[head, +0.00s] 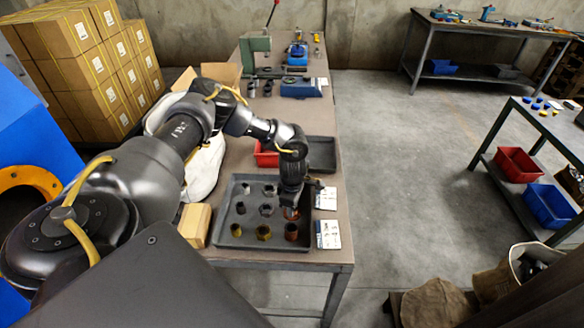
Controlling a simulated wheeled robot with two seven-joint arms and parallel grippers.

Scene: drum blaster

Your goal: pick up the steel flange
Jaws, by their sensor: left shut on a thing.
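My left gripper (291,204) points down over the right side of a dark tray (226,190) on the long workbench. It is shut on a small copper-coloured part (291,214), mostly hidden by the fingers; I cannot tell whether it is clear of the tray floor. I cannot tell which part is the steel flange. My right gripper is not in view.
A second dark tray (322,153) and a red bin (266,155) lie behind the gripper. White cards (328,234) lie right of the tray, and a cardboard box (195,224) stands at its left. Stacked cartons (80,60) stand at the left. Floor to the right is open.

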